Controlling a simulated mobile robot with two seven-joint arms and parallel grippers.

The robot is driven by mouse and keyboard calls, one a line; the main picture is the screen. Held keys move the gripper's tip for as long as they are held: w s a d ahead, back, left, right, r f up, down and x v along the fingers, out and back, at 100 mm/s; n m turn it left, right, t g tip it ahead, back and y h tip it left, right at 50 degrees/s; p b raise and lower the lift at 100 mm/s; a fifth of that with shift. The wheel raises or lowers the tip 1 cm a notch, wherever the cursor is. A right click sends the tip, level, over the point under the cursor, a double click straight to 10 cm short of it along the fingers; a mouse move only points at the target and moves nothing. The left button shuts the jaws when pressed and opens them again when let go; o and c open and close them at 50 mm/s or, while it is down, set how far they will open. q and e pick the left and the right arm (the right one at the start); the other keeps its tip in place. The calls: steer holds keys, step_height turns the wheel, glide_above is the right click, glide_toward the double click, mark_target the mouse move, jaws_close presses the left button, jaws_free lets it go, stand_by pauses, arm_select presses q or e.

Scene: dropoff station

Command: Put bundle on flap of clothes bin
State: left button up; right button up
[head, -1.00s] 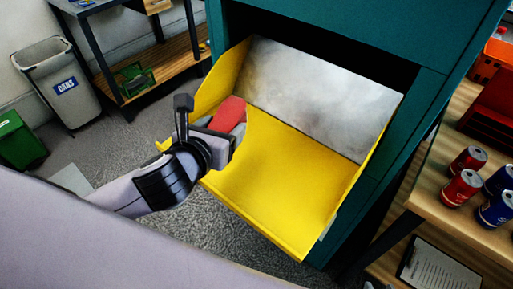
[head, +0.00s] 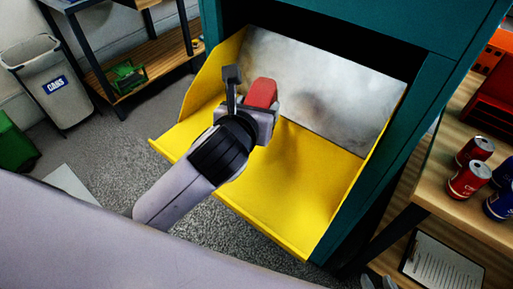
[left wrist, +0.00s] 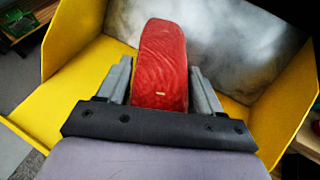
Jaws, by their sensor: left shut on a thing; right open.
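The red bundle (head: 262,93) is a rolled cloth, held over the left part of the yellow flap (head: 300,185) of the teal clothes bin (head: 345,27). My left gripper (head: 258,112) is shut on it; the left wrist view shows the bundle (left wrist: 162,65) between the two grey fingers, sticking out towards the bin's metal back plate (head: 320,85). Whether the bundle touches the flap I cannot tell. Only small grey tips of my right gripper (head: 377,281) show at the bottom edge of the head view, apart from the flap and empty as far as visible.
The flap has raised yellow side walls, and its middle and right are bare. At right, a wooden table (head: 440,190) carries red cans (head: 469,180) and blue cans. A grey CANS bin (head: 45,85) and a shelf (head: 160,55) stand at far left.

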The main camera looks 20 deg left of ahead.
arm_select(q)
step_height(320, 180, down, 11)
steer(key=shift+f+b, duration=0.1)
steer(key=shift+b, duration=1.05)
steer(key=shift+f, duration=0.1)
steer(key=o, duration=1.2)
steer(key=shift+f, duration=0.1)
steer(key=shift+c, duration=0.2)
